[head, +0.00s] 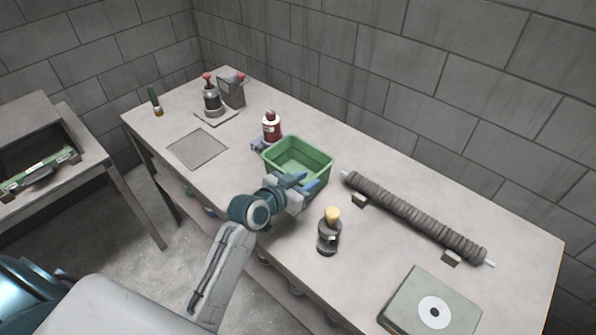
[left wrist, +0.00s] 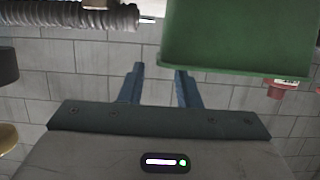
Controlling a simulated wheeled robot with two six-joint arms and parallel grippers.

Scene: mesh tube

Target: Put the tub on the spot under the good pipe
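The green tub (head: 318,182) stands on the bench, open side up and looking empty inside. It also fills the upper right of the left wrist view (left wrist: 240,40). My left gripper (head: 300,182) is at the tub's near right side, with its two blue fingers apart. In the left wrist view the fingers (left wrist: 158,72) have an empty-looking gap, and one fingertip overlaps the tub's outline. I cannot tell whether they touch the tub. A ribbed grey tube (head: 415,217) lies on small blocks to the right. A flat grey square (head: 197,149) is on the bench left of the tub. My right gripper is not in view.
A dark bottle with a yellow top (head: 329,232) stands close to my left gripper. A red bottle (head: 271,126) is behind the tub. A grey-green box with a white disc (head: 430,305) is at the front right. A red-topped device (head: 212,98) stands at the back left.

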